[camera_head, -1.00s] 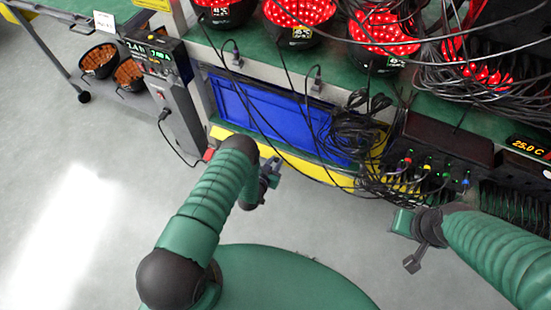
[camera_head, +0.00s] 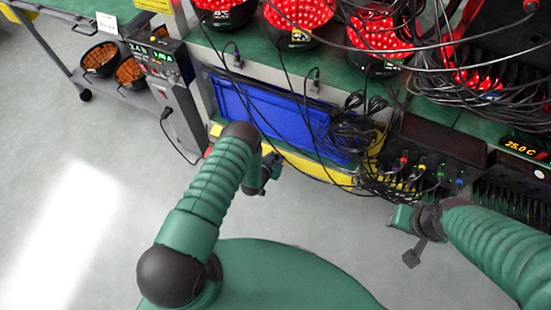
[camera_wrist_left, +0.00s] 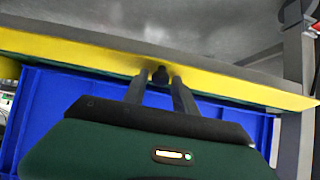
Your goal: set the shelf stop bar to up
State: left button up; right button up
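The shelf stop bar is a long yellow bar (camera_head: 312,168) along the shelf front, below the blue bin. In the left wrist view the yellow bar (camera_wrist_left: 85,52) crosses the upper picture, with a small black knob (camera_wrist_left: 160,76) near its middle. My left gripper (camera_wrist_left: 159,80) points at this knob. Its two fingers look apart, one on each side of the knob; whether they touch it is unclear. In the head view my left gripper (camera_head: 271,167) is at the bar, partly hidden by its arm. My right gripper (camera_head: 411,257) hangs away from the bar; its opening is unclear.
The blue bin (camera_head: 262,112) sits behind the bar. Black cables hang over the bin and bar at right. A grey post with a display (camera_head: 160,60) stands at left, a temperature readout (camera_head: 525,147) at right. Red-lit round units fill the upper shelf. Floor in front is clear.

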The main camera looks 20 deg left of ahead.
pick_arm(q)
jog(key=shift+o, duration=0.6)
jog(key=shift+s+f, duration=0.1)
jog(key=p+v, duration=0.5)
jog(key=v, duration=1.1)
jog(key=shift+s+r, duration=0.25)
jog(key=shift+s, duration=0.05)
